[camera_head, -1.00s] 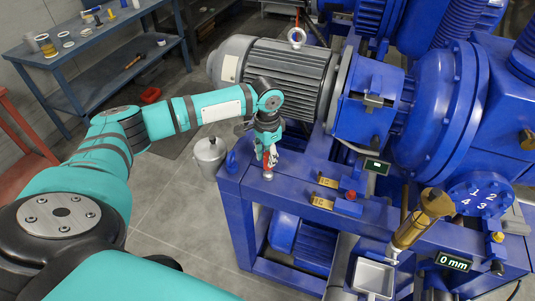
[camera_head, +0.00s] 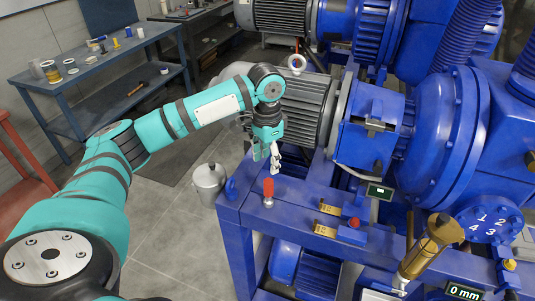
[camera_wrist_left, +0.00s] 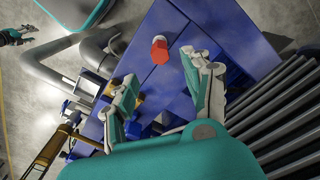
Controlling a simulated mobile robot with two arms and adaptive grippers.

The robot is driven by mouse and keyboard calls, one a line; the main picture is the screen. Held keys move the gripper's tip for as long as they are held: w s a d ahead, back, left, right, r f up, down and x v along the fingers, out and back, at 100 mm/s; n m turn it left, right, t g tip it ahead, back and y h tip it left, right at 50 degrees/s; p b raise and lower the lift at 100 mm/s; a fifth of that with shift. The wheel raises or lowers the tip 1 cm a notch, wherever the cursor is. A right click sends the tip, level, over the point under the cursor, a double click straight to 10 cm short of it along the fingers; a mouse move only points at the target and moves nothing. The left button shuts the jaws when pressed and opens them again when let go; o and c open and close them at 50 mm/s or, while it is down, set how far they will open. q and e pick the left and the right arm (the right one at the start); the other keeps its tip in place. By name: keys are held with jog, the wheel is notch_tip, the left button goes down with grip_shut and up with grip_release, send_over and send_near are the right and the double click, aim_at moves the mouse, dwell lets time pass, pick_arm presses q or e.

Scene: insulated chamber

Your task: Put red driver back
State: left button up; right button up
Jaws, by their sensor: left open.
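The red driver (camera_head: 268,187) stands upright on the top of the blue frame, near its left corner, with its lower end at a small round seat. In the left wrist view its red handle (camera_wrist_left: 160,49) shows from above, just beyond the fingertips. My left gripper (camera_head: 275,157) is open and empty, a little above the driver and apart from it. Its two fingers (camera_wrist_left: 162,78) are spread in the left wrist view. What seems to be my right gripper (camera_wrist_left: 22,34) shows small at the upper left of the left wrist view; its jaws are unclear.
The ribbed grey motor (camera_head: 305,100) is close behind the left gripper. Brass tags (camera_head: 327,208) and a red knob (camera_head: 354,223) sit right of the driver. A brass cylinder (camera_head: 428,247) leans further right. A metal can (camera_head: 209,180) stands on the floor at left.

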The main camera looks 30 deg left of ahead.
pick_arm(q)
jog(key=shift+r, duration=1.65)
